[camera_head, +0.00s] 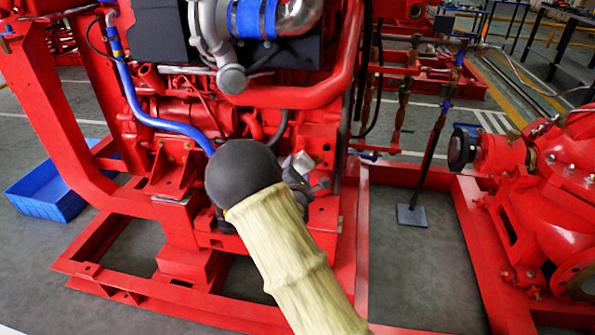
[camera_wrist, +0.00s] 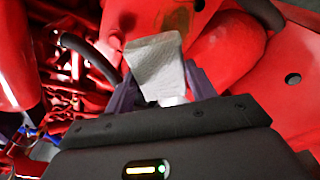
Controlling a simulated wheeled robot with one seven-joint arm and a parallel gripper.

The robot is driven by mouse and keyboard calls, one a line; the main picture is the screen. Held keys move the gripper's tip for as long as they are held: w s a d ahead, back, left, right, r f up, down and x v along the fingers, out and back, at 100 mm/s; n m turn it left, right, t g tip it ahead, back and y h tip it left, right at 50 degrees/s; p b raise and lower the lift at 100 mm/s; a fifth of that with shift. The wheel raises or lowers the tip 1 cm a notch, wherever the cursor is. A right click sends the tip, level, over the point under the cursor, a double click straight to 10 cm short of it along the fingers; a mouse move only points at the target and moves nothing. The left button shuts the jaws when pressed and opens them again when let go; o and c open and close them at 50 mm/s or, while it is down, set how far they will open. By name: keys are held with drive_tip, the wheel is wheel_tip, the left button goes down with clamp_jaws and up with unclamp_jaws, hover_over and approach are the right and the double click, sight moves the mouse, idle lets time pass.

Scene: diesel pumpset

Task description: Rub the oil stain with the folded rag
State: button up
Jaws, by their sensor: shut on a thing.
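The folded rag (camera_wrist: 155,62) is pale grey-white and shows in the middle of the wrist view, sticking out past the fingertips. My gripper (camera_wrist: 160,88) is shut on it, with one dark finger on either side. In the head view a small pale piece of the rag (camera_head: 301,162) shows at my gripper (camera_head: 310,183), in front of the red engine, partly behind my arm. I cannot tell whether the rag touches that surface.
The red pumpset frame (camera_head: 463,225) spreads around my arm, with open gaps between its beams. A blue pipe (camera_head: 150,116) and a silver exhaust part (camera_head: 290,15) are close by. A red pump (camera_head: 560,190) stands at right. A blue crate (camera_head: 45,195) sits on the floor at left.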

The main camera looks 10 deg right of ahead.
sight(313, 169)
drive_tip(key=shift+s+d, duration=0.3)
drive_tip(key=shift+d, duration=0.35)
drive_tip(key=shift+s+d, duration=0.25)
drive_tip(key=shift+d, duration=0.35)
drive_tip(key=shift+s+d, duration=0.3)
drive_tip(key=shift+d, duration=0.35)
drive_tip(key=shift+d, duration=0.1)
drive_tip(key=shift+s+d, duration=0.35)
drive_tip(key=shift+d, duration=0.6)
drive_tip(key=shift+s+d, duration=0.3)
drive_tip(key=shift+d, duration=0.6)
drive_tip(key=shift+w, duration=0.2)
drive_tip(key=shift+w+a+p, duration=0.25)
drive_tip(key=shift+w+a, duration=0.05)
drive_tip(key=shift+a, duration=0.3)
drive_tip(key=shift+w+a+p, duration=0.25)
drive_tip(key=shift+w+a, duration=0.05)
drive_tip(key=shift+a, duration=0.3)
drive_tip(key=shift+w+a+p, duration=0.25)
drive_tip(key=shift+w+a, duration=0.05)
drive_tip(key=shift+a, duration=0.3)
